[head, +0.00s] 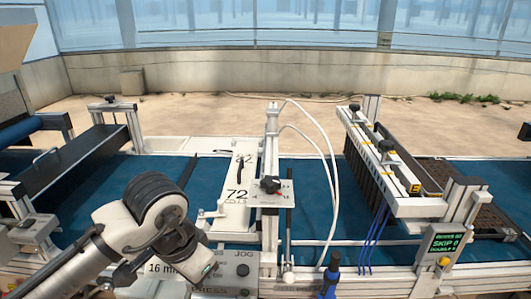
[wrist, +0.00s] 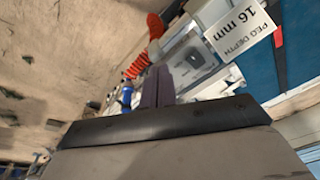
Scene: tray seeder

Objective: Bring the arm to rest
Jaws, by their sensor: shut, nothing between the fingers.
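My gripper (wrist: 158,74) shows in the wrist view as two dark fingers pressed together, with nothing between them. My arm (head: 155,207) reaches in from the lower left of the head view, bent over the near side of the machine. The fingers cannot be made out clearly in the head view. In the wrist view, the fingertips point towards a pale control box (wrist: 193,58) beside the white "16 mm PEG DEPTH" label (wrist: 240,30). I cannot tell whether they touch it.
The seeder's blue belt (head: 320,215) runs across the head view. A white "72" plate (head: 237,195), a knobbed post (head: 271,150) and a brush gantry (head: 385,165) stand over it. A "SKIP 0" display (head: 446,243) is at right. An orange coiled hose (wrist: 137,66) lies near the fingers.

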